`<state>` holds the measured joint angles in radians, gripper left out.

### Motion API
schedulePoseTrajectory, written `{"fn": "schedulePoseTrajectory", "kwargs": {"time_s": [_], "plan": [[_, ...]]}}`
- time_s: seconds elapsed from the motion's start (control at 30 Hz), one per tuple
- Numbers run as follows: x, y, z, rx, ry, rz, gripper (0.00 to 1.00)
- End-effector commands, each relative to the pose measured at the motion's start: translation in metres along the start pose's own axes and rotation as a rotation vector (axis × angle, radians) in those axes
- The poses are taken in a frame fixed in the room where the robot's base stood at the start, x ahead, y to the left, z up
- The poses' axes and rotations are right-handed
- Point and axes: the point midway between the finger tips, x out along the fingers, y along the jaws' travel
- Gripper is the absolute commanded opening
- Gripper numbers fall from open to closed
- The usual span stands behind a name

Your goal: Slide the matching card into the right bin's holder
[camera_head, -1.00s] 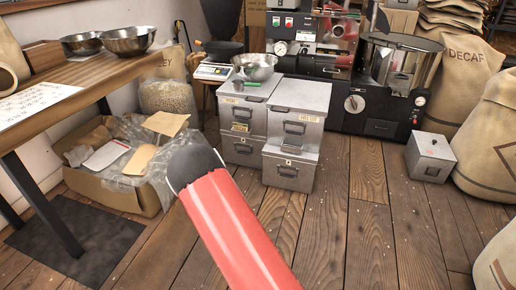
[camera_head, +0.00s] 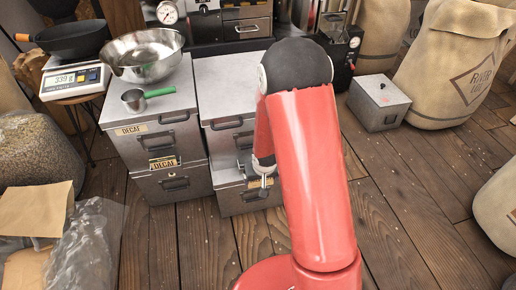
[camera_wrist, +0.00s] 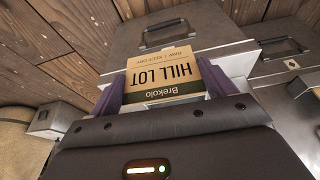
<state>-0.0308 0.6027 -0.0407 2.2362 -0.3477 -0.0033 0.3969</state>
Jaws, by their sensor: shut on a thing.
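My gripper (camera_wrist: 163,88), with purple fingers, is shut on a tan card (camera_wrist: 165,74) with a dark band, reading "HILL LOT" and "Brekolo", upside down in the wrist view. The right upper bin (camera_head: 226,78) is grey metal with a front handle. My red arm covers part of its front in the head view. My gripper is low in front of the right stack, and the card is hidden there. In the wrist view the card is before a grey bin front (camera_wrist: 200,42). I cannot tell whether it touches the holder.
The left bin (camera_head: 152,105) bears a DECAF label, with another DECAF card lower down. A steel bowl (camera_head: 143,57) and green-handled scoop (camera_head: 134,99) sit on top. A small grey box (camera_head: 378,102) stands right.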

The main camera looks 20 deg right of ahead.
Motion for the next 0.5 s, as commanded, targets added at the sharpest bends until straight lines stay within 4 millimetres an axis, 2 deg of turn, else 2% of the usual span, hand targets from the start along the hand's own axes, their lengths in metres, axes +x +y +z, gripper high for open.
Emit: {"fn": "schedulePoseTrajectory", "kwargs": {"time_s": [0.03, 0.23, 0.33, 0.5], "plan": [[0.002, 0.001, -0.008, 0.006, 0.012, -0.001, 0.62], [-0.039, -0.004, -0.035, -0.024, 0.008, -0.014, 0.62], [-0.059, -0.007, -0.059, -0.04, 0.004, -0.022, 0.62], [-0.07, -0.009, -0.084, -0.046, -0.005, -0.022, 0.62]]}}
